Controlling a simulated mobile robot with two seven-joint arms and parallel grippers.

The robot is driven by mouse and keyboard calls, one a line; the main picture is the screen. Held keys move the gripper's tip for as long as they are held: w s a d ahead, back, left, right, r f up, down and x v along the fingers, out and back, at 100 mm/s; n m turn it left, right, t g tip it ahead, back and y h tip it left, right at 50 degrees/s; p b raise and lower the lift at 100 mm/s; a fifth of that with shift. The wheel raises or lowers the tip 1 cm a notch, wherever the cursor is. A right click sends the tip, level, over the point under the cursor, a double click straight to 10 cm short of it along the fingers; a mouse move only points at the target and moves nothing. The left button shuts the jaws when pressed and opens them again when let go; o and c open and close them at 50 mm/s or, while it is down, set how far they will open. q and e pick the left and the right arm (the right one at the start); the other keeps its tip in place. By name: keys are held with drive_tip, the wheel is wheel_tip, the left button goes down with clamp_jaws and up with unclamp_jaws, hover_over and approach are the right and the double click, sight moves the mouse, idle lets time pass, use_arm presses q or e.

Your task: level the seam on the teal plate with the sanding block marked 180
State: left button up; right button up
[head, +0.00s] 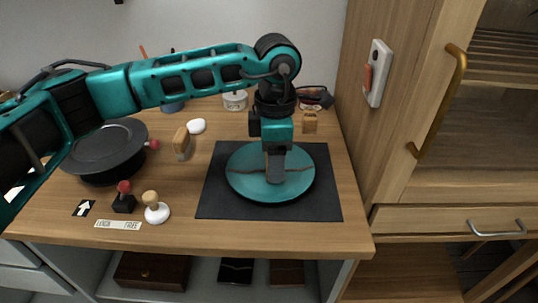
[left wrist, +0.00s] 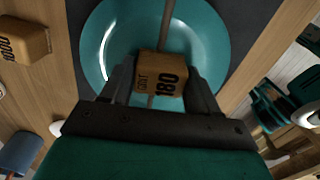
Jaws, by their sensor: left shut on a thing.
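The teal plate (head: 244,181) lies on a dark mat (head: 222,207); it also fills the upper middle of the left wrist view (left wrist: 205,40). A brownish seam (left wrist: 166,22) runs across the plate and passes under the block. My left gripper (head: 275,178) points down over the middle of the plate. It is shut on the tan sanding block marked 180 (left wrist: 160,74), which sits between the fingers over the seam. Whether the block touches the plate, I cannot tell. In the head view the fingers largely hide the block. My right gripper is in neither view.
Another tan block (head: 310,122) stands behind the mat; a block marked 1000 (left wrist: 25,42) shows in the left wrist view. A black turntable (head: 105,150), a wooden-handled tool (head: 182,142) and a white-based stamp (head: 156,212) stand left. A wooden cabinet (head: 425,150) bounds the right.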

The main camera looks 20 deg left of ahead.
use_arm(q)
drive_tip(key=shift+w+d, duration=0.55)
drive_tip(key=shift+w, duration=0.1)
drive_tip(key=shift+s+d+b, duration=0.2)
drive_tip(key=shift+d+b, duration=0.1)
drive_tip(key=shift+d, duration=0.45)
drive_tip(key=shift+w+a, duration=0.15)
drive_tip(key=shift+w, duration=0.25)
drive_tip(key=shift+s, duration=0.3)
drive_tip(key=shift+w+a+f+b, duration=0.1)
drive_tip(key=shift+w+b, duration=0.1)
drive_tip(key=shift+b, duration=0.2)
drive_tip(key=shift+s, duration=0.1)
